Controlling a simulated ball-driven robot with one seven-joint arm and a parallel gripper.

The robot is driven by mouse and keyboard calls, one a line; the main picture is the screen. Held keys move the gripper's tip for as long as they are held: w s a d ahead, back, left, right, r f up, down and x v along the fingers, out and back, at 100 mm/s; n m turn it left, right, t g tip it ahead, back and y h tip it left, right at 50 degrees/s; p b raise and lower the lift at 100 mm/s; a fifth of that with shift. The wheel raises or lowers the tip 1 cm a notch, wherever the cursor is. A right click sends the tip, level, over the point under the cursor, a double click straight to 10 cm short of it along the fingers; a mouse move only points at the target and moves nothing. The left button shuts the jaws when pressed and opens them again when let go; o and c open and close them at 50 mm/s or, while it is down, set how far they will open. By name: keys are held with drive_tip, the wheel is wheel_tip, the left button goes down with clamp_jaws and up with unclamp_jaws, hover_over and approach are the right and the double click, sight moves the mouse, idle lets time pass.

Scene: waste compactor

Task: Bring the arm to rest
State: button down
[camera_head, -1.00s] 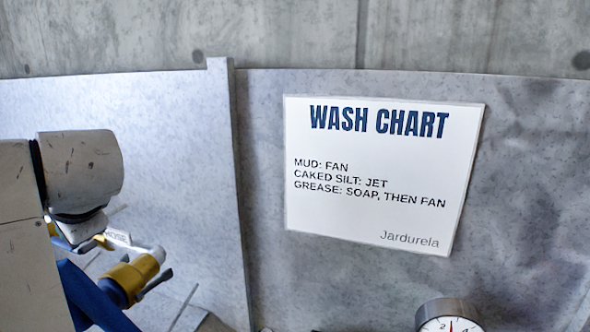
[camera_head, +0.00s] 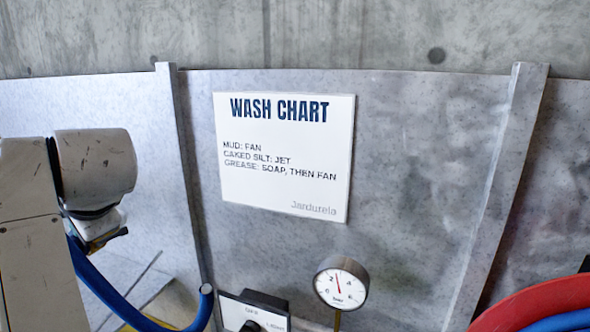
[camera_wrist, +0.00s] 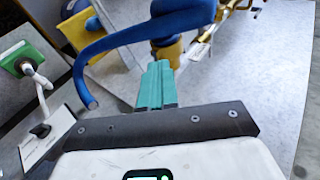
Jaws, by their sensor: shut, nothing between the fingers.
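My arm stands at the left of the head view, its pale, scuffed links bent with the wrist (camera_head: 100,225) hanging down. The fingers are not clear there. In the wrist view, my gripper (camera_wrist: 157,85) has two teal fingers pressed together with nothing between them. A thick blue hose (camera_wrist: 130,38) curves just beyond the fingertips; I cannot tell whether it touches them. The hose also shows beside my arm in the head view (camera_head: 120,300).
A wash chart (camera_head: 285,155) hangs on the grey metal panel. Below are a round gauge (camera_head: 341,282) and a switch box (camera_head: 250,312).

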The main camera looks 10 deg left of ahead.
drive_tip(key=w+d+f+t+h, duration=0.1)
drive_tip(key=w+d+f, duration=0.3)
drive_tip(key=d+f, duration=0.4)
drive_tip(key=w+d+f+h, duration=0.1)
drive_tip(key=w+d+f, duration=0.3)
drive_tip(key=d+f, duration=0.4)
drive_tip(key=s+d+f+h, duration=0.1)
drive_tip(key=d+f+h, duration=0.1)
drive_tip(key=d+f, duration=0.75)
drive_tip(key=d+f+h, duration=0.2)
drive_tip(key=d+f, duration=0.4)
drive_tip(key=d, duration=0.7)
drive_tip(key=s+d+f+n+h, duration=0.1)
drive_tip(key=s+d+f, duration=0.25)
drive_tip(key=d, duration=0.35)
drive_tip(key=s+d+f, duration=0.3)
drive_tip(key=s+d, duration=0.1)
drive_tip(key=d, duration=0.3)
drive_tip(key=s+d+f+g+h, duration=0.1)
drive_tip(key=s+d+f+g, duration=0.1)
drive_tip(key=s+d, duration=0.7)
drive_tip(key=s+d+f+n+g+h, duration=0.1)
drive_tip(key=s+d+f, duration=0.1)
drive_tip(key=s+d, duration=0.7)
drive_tip(key=s, duration=0.8)
drive_tip(key=shift+s+f+n+g, duration=0.2)
drive_tip(key=shift+f+n+g, duration=0.1)
drive_tip(key=shift+f+g, duration=0.1)
